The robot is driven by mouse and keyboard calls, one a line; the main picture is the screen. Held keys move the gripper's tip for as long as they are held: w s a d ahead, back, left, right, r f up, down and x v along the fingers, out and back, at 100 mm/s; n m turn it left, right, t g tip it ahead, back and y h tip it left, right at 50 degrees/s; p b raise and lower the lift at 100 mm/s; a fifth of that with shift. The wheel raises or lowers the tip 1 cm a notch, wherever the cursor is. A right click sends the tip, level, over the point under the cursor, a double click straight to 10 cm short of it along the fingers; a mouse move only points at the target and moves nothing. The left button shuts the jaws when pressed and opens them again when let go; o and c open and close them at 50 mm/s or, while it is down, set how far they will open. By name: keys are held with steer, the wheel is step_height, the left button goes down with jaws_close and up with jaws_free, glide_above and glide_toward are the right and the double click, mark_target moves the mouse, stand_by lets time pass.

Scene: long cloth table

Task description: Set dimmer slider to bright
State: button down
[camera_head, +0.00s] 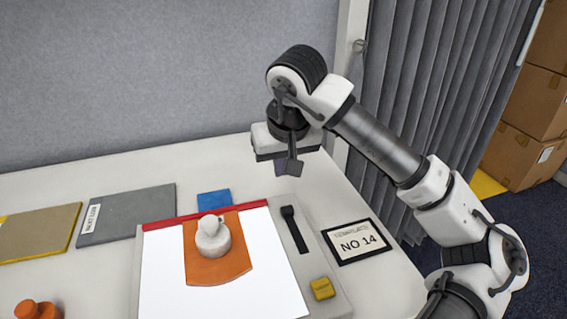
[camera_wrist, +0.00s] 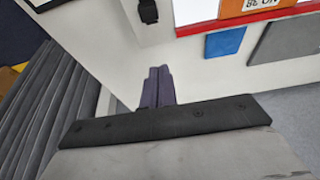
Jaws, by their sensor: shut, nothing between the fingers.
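The dimmer slider is a dark slot (camera_head: 299,236) with a black knob (camera_head: 287,212), set in the right border of a grey-framed white panel (camera_head: 278,290). The knob sits at the slot's far end. No bright or dim marking is readable. The knob also shows at the top edge of the wrist view (camera_wrist: 148,12). My gripper (camera_head: 290,172) is shut and empty, above the far part of the table, beyond the knob and apart from it. Its closed fingers also show in the wrist view (camera_wrist: 158,75), pointing towards the knob.
A yellow block (camera_head: 322,288) sits near the slot's near end. A framed "NO 14" card (camera_head: 357,241) lies to the right. An orange piece (camera_head: 215,268) with a white knobbed weight (camera_head: 212,238) lies on the panel. A blue piece (camera_head: 214,201) lies behind it.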

mark_target(279, 198)
steer(key=x, duration=0.5)
steer(key=shift+w+f+p, duration=0.15)
steer(key=shift+f+p, duration=0.2)
steer(key=shift+p, duration=0.05)
steer(key=shift+f, duration=0.4)
steer(key=s, duration=0.1)
steer(key=s+d+p, duration=0.1)
steer(key=s, duration=0.1)
steer(key=shift+r+p, duration=0.1)
steer(key=shift+p, duration=0.2)
steer(key=shift+s, duration=0.3)
